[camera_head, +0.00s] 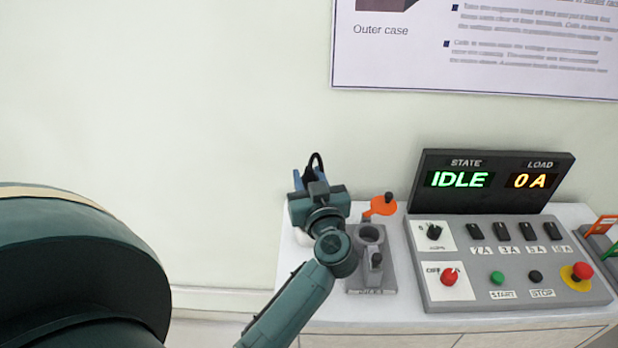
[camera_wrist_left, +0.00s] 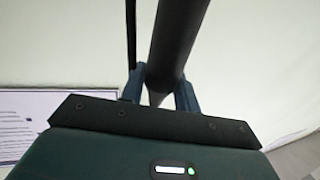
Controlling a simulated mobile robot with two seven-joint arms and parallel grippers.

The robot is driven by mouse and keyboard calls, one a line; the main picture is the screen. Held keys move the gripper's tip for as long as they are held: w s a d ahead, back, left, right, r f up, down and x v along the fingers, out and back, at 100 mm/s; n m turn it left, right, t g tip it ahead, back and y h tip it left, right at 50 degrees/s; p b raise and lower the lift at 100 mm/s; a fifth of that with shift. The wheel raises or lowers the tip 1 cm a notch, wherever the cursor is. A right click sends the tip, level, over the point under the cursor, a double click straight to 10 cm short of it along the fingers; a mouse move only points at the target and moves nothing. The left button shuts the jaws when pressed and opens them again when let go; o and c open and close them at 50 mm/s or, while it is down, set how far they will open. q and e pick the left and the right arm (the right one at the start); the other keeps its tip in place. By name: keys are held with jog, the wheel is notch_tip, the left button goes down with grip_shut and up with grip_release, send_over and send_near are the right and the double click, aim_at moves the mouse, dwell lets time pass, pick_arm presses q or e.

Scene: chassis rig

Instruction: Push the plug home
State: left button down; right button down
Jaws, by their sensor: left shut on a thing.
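My left gripper (camera_head: 311,178) is at the left end of the white bench, left of and behind the grey socket fixture (camera_head: 388,272). In the left wrist view, its blue fingers (camera_wrist_left: 160,92) are shut on a dark round body, which looks like the plug (camera_wrist_left: 176,38). A thin black cable (camera_wrist_left: 131,32) runs beside it; a black loop (camera_head: 316,160) shows above the gripper in the head view. The fixture has a round grey opening (camera_head: 370,235) and a small dark-topped lever (camera_head: 376,260). The plug appears apart from the opening. My right gripper is out of view.
An orange piece with a black knob (camera_head: 381,207) stands behind the fixture. Right of it is a control panel (camera_head: 520,290) with switches and buttons; its display (camera_head: 490,180) reads IDLE and 0 A. A poster (camera_head: 480,60) hangs on the wall.

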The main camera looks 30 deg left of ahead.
pick_arm(q)
jog(key=shift+f, duration=0.75)
jog(key=shift+f+b, duration=0.5)
jog(key=shift+f, duration=1.05)
jog(key=c, duration=1.2)
grip_release()
jog(key=shift+d, duration=0.1)
jog(key=shift+o, duration=1.3)
jog(key=shift+f, duration=0.1)
